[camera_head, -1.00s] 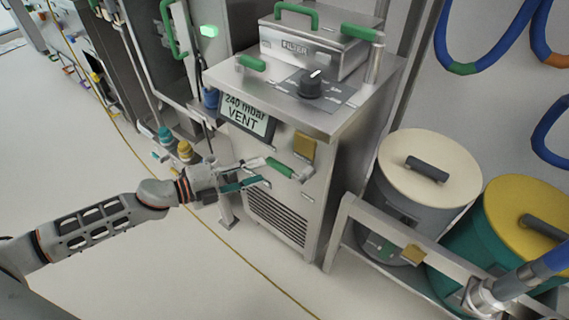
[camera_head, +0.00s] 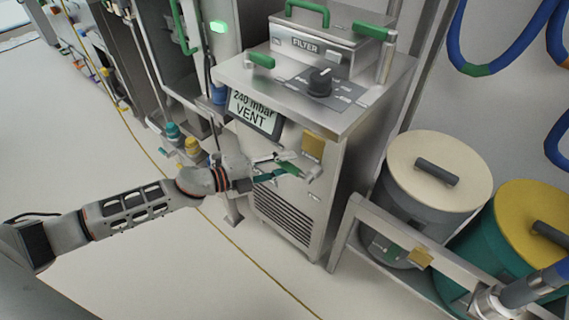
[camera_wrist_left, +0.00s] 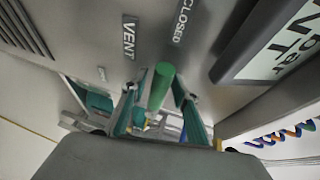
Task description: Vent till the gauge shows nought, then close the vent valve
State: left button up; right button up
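The vent valve's green handle (camera_head: 290,169) sticks out from the front of the steel cabinet (camera_head: 340,119). In the left wrist view the handle (camera_wrist_left: 161,86) points toward me, near plates reading VENT (camera_wrist_left: 129,38) and CLOSED (camera_wrist_left: 182,20). The gauge display (camera_head: 255,111) reads 240 mbar, VENT. My left gripper (camera_head: 283,172) is at the handle. In the left wrist view its fingers (camera_wrist_left: 160,112) stand apart on either side of the handle, with gaps visible.
A filter box (camera_head: 318,45) and a black knob (camera_head: 320,81) sit on the cabinet top. A cream-lidded bin (camera_head: 440,170) and a yellow-lidded bin (camera_head: 530,215) stand behind a rail at right. Floor at lower left is clear.

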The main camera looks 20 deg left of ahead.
pick_arm(q)
grip_shut()
